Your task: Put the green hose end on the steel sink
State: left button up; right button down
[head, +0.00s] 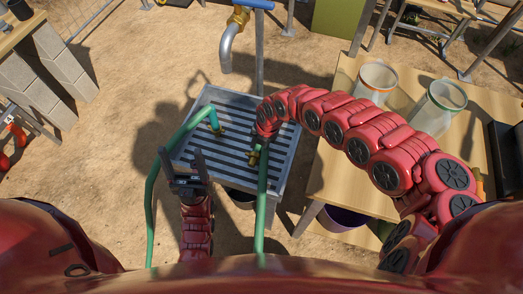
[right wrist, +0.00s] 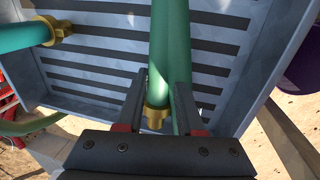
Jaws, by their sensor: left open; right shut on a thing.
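The steel sink (head: 200,97) has a dark-slatted top and stands in the middle of the head view. A green hose arches over its left side, with one brass end (head: 218,130) above the slats; this brass end also shows at the upper left of the right wrist view (right wrist: 52,30). My right gripper (head: 258,148) is shut on the green hose near another brass end (head: 253,158), which shows between the fingers in the right wrist view (right wrist: 155,116). It is over the sink's slats; contact is unclear. My left gripper (head: 184,165) is open and empty by the sink's left front side.
A steel tap (head: 228,48) hangs above the sink's back edge. A wooden table (head: 335,170) stands close on the right, with two clear containers (head: 376,82) on it. A purple bucket (head: 342,218) is below the table. Sandy ground lies left of the sink.

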jog(key=shift+w+d, duration=0.25)
jog(key=shift+w, duration=0.55)
jog(key=f, duration=0.3)
jog(key=shift+w+d+f, duration=0.15)
jog(key=shift+w+d, duration=0.05)
jog(key=shift+w, duration=0.05)
jog(key=shift+d+f, duration=0.1)
jog(key=shift+f, duration=0.1)
jog(key=shift+f, duration=0.2)
jog(key=c, duration=0.8)
grip_release()
jog(key=shift+r, duration=0.1)
